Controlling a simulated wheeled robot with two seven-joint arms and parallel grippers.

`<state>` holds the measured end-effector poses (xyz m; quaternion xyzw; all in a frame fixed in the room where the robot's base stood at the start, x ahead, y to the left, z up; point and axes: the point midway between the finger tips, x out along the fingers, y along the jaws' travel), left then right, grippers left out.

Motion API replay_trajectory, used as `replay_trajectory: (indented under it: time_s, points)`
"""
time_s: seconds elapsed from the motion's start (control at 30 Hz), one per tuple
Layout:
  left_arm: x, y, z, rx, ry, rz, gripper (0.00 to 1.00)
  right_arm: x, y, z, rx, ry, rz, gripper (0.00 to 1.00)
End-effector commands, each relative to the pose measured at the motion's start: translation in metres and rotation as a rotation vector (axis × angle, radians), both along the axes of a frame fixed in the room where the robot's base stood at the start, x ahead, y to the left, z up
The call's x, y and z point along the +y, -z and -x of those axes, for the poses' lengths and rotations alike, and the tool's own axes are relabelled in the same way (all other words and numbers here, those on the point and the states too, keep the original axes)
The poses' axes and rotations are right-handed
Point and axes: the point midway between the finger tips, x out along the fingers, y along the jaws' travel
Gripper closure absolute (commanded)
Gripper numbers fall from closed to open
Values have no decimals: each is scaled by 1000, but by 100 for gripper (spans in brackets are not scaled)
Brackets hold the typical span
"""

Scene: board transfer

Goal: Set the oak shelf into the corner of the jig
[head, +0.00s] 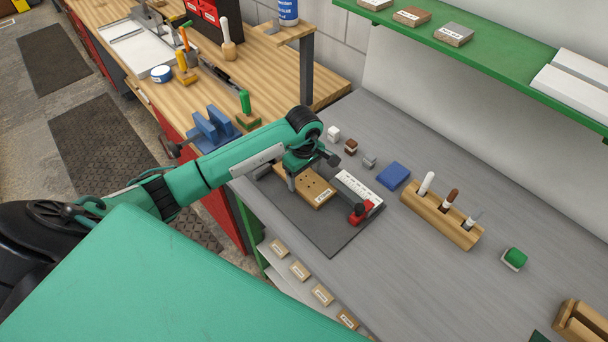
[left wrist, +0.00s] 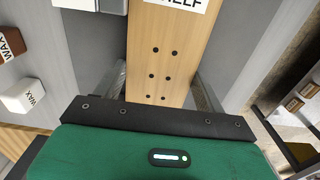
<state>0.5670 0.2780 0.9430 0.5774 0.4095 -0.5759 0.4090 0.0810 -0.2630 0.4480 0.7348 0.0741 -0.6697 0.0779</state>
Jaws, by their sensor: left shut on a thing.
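The oak shelf (head: 307,187) is a light wood board with small dark holes and a white label; in the left wrist view the shelf (left wrist: 158,55) shows part of its label. My left gripper (head: 298,178) is shut on it, with a finger along each side in the left wrist view (left wrist: 161,88). The shelf is over the jig's dark base (head: 328,236), beside the white marked fence (head: 358,189). I cannot tell whether it touches the base or the fence. A red clamp (head: 360,213) is at the fence's near end. My right gripper is not in view.
Small white, brown and grey blocks (head: 350,146) and a blue pad (head: 393,175) lie behind the jig. A wooden holder (head: 430,217) with upright tools stands to the right. Labelled pieces (head: 299,270) lie on a lower ledge.

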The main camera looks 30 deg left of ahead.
Motion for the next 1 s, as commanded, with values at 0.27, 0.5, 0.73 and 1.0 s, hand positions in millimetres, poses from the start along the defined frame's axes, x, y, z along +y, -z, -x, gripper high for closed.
replay_trajectory:
  time_s: [0.27, 0.5, 0.73, 1.0]
  points:
    - [2, 1, -1, -2, -3, -3, 54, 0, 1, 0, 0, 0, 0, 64]
    - [4, 2, -1, -3, -3, -4, 54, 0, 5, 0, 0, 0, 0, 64]
    - [5, 1, -2, -2, -3, -5, 54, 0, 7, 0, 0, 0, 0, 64]
    - [5, 1, -1, -1, -2, -4, 2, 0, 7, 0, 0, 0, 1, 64]
